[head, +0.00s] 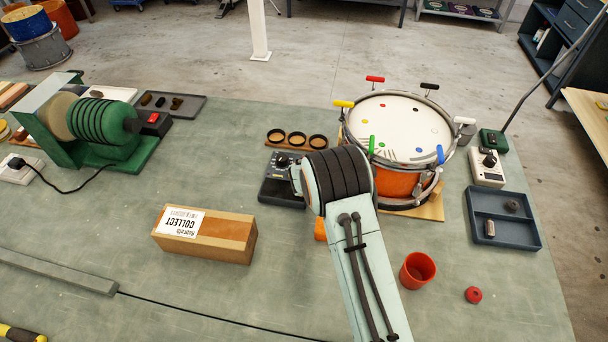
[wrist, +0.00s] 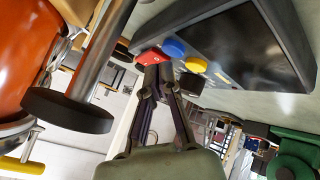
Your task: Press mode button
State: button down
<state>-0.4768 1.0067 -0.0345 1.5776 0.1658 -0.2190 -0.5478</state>
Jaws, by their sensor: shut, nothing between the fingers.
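A dark control box (head: 281,188) stands on the bench left of the drum, partly hidden by my arm in the head view. What looks like the same box (wrist: 301,52) fills the top of the wrist view, with a dark screen (wrist: 240,45) and a red button (wrist: 150,57), a blue button (wrist: 173,47) and a yellow button (wrist: 196,65). I cannot read which one is the mode button. My gripper (wrist: 158,74) is shut and empty, its tips close by the red button, below the blue one. Contact is unclear. My arm hides the gripper in the head view.
The drum (head: 400,125) with coloured lugs stands just right of my arm. A wooden box (head: 205,235) lies to the left, a red cup (head: 417,270) to the right. A metal rod with a dark foot (wrist: 68,110) is close left of my gripper in the wrist view.

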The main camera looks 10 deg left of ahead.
notch_tip(320, 180, up, 5)
jog(key=shift+r, duration=0.5)
dwell(0.3)
